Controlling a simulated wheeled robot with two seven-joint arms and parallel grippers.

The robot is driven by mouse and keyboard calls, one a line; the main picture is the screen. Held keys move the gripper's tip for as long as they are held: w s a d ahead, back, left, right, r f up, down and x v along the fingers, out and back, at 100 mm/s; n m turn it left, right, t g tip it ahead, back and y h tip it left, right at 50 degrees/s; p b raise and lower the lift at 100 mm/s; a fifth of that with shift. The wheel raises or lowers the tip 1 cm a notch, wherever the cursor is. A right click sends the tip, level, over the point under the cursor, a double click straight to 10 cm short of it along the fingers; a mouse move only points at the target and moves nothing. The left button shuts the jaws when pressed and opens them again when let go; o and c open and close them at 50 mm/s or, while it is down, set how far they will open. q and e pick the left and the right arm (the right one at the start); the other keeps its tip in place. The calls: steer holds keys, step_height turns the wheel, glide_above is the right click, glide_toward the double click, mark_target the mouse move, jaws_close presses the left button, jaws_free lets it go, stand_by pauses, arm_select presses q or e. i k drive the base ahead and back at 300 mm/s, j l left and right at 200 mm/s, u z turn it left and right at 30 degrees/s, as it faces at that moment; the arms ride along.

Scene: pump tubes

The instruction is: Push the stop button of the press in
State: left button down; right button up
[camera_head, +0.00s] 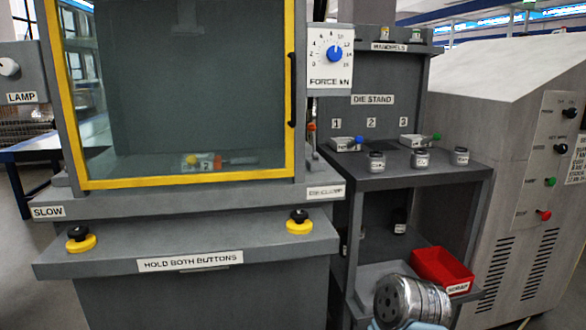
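The press (190,185) stands at the left, with a yellow-framed window closed across its front. On the grey cabinet at the right, a red button (543,214) sits low on a light panel. Its small label is too blurred to read surely. A green button (550,182) and two black knobs are above it. Two black buttons on yellow bases, the left one (80,238) and the right one (299,222), sit on the press's front ledge, above a sign reading HOLD BOTH BUTTONS. No gripper fingers show in the view.
A die stand (420,176) with small labelled pots stands between press and cabinet. A red scrap bin (442,270) sits on its lower shelf. A blue force knob (334,54) is on the press's right post. A lamp knob (9,67) is at far left.

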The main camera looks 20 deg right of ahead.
mark_target(546, 215)
steer(key=z, duration=1.95)
steer(key=i+l, duration=0.35)
steer(key=i, duration=0.25)
steer(key=i+l, duration=0.35)
steer(key=i, duration=0.25)
steer(key=i+l, duration=0.35)
steer(key=i, duration=0.25)
steer(key=i+l+u, duration=0.1)
steer(key=i+l, duration=0.3)
steer(key=i, duration=0.2)
